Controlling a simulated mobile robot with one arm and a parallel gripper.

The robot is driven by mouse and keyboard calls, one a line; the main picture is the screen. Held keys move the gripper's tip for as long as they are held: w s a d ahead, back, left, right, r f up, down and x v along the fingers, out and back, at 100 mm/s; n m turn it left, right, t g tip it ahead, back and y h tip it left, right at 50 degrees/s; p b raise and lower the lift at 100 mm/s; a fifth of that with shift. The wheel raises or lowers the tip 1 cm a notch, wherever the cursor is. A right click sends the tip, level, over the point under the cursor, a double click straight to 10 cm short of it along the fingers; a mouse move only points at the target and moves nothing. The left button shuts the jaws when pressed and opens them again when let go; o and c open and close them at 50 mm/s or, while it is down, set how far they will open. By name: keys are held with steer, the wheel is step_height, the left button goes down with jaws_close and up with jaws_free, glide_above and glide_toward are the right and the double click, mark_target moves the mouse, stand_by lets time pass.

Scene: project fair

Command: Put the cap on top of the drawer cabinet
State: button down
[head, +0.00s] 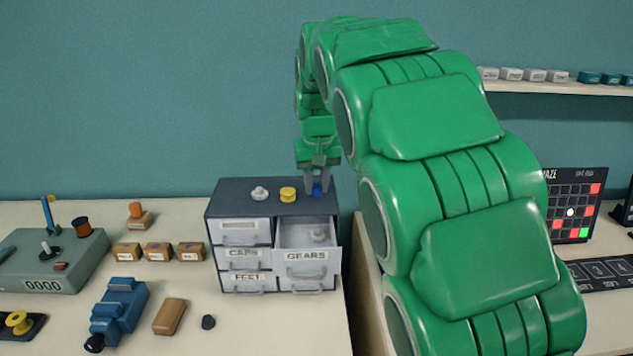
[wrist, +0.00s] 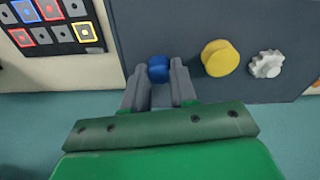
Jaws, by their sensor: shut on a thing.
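The GEARS drawer (head: 306,271) is pulled open with a grey gear (head: 318,235) inside.

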steer(key=shift+f, duration=0.1)
steer(key=c, duration=0.9)
jaws_free()
step_height(320, 180, up, 12)
steer(key=s, duration=0.1)
steer(key=shift+s, duration=0.25)
steer(key=shift+d, duration=0.1)
